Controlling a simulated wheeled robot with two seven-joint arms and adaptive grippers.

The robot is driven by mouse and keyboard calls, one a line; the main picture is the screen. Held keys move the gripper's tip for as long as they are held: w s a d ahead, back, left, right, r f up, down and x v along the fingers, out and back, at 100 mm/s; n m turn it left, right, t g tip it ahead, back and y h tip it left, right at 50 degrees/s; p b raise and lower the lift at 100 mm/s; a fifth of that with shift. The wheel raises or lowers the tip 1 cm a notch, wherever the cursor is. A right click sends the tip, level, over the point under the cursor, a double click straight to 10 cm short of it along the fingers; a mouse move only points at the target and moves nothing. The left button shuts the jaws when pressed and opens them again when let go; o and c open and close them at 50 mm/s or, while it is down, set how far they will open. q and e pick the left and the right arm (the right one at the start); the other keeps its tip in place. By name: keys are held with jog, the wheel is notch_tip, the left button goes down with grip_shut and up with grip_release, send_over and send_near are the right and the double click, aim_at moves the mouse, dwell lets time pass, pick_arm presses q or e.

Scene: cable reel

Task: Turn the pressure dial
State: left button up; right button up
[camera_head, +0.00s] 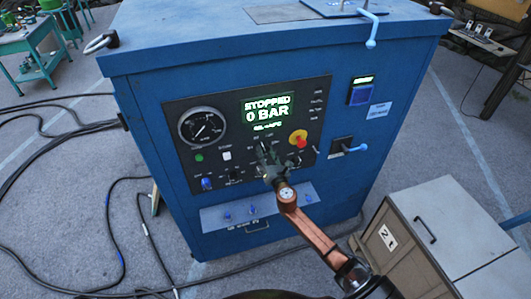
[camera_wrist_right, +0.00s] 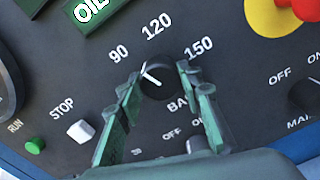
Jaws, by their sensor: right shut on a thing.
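The pressure dial (camera_wrist_right: 156,82) is a black knob with a white pointer, marked 90, 120, 150 and BAR, in the right wrist view. Its pointer leans up and left, between 90 and 120. My right gripper (camera_wrist_right: 161,78) has a green finger on each side of the dial and is shut on it. In the head view my right gripper (camera_head: 267,158) reaches the panel below the display and hides the dial. The display (camera_head: 268,108) reads STOPPED, 0 BAR. My left gripper is not in view.
A yellow and red emergency button (camera_head: 298,139) is right of the dial. A round gauge (camera_head: 202,127) is at the panel's left. Other knobs and a white button (camera_wrist_right: 81,131) lie nearby. A grey cabinet (camera_head: 450,225) stands at the right, and cables lie on the floor.

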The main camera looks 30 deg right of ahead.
jog(key=m+b, duration=0.1)
jog(key=m, duration=0.3)
jog(key=shift+f+m+b, duration=0.1)
jog(key=shift+m+b, duration=0.75)
jog(key=shift+m, duration=2.05)
jog(key=o, duration=1.2)
jog(key=shift+c, duration=0.2)
jog(key=shift+s, duration=0.1)
jog(key=v, duration=1.2)
